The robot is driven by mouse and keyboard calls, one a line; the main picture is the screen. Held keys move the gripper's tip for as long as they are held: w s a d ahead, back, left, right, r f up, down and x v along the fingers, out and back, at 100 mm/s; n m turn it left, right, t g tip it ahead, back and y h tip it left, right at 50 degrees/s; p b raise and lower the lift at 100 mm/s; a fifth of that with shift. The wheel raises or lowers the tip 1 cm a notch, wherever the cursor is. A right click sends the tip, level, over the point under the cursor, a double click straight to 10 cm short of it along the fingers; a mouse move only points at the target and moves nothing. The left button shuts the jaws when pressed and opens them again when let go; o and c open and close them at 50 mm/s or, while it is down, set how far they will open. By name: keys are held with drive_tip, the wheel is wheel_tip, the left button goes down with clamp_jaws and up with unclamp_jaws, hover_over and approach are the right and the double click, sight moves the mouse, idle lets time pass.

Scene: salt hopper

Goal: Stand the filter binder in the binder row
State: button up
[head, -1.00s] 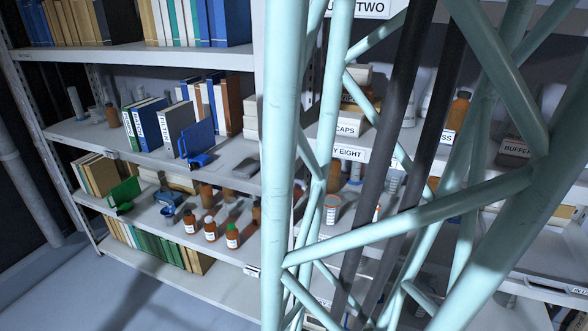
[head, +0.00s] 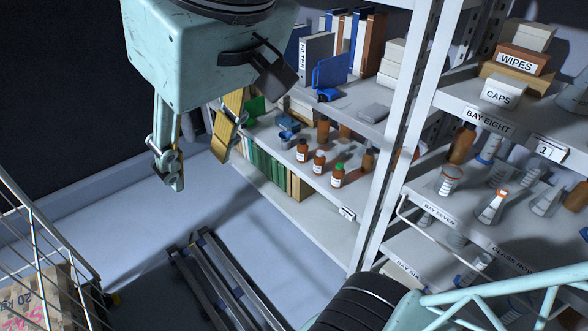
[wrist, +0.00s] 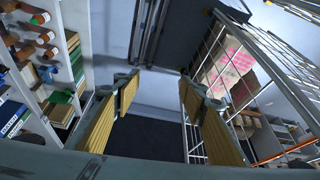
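The filter binder (head: 316,50) is the grey one with a white spine label reading FILTER, in the head view. My gripper (head: 196,168) hangs in front of the left end of the shelf, well apart from the binders. It is open and empty; the wrist view (wrist: 158,85) shows its yellow pads wide apart.
A wire cage (head: 45,250) with sacks stands at lower left. Floor rails (head: 222,280) run below. Brown bottles (head: 319,162) and a green bookend (head: 254,108) occupy the lower shelf. A shelf upright (head: 405,125) divides the bays.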

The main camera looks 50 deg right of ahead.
drive_tip(key=s+f+g, duration=0.1)
drive_tip(key=s+f, duration=0.1)
drive_tip(key=s, duration=0.4)
drive_tip(key=shift+d+f, duration=0.25)
drive_tip(key=shift+f, duration=0.15)
drive_tip(key=shift+w+r, duration=0.1)
drive_tip(key=shift+w, duration=0.1)
